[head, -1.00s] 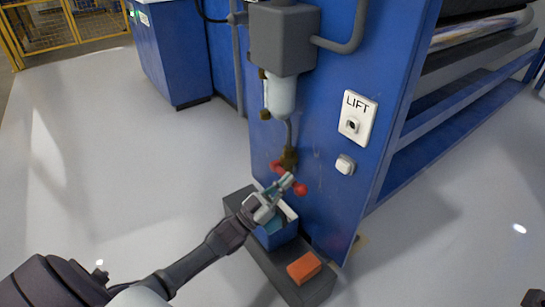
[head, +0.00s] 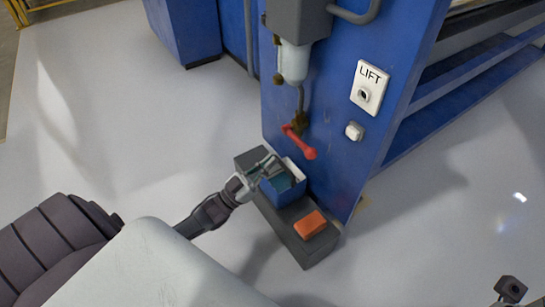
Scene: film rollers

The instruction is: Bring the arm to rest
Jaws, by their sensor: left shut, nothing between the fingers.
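My left arm comes in from the lower left in the head view. Its gripper (head: 264,168) is shut and empty. It shows in front of the blue open box (head: 284,190), below and to the left of the red valve handle (head: 300,143). The gripper is apart from the handle. I cannot tell whether it touches the box. The red handle sits on a brass fitting under the white filter bowl (head: 294,62). My right gripper is not clearly in view; a small dark part shows at the lower right corner.
The box stands on a dark grey block (head: 306,250) with an orange block (head: 310,225) on its front part. The blue machine panel (head: 335,115) rises behind, with a white LIFT plate (head: 369,88) and a white switch (head: 354,131). The grey floor (head: 110,130) at left is open.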

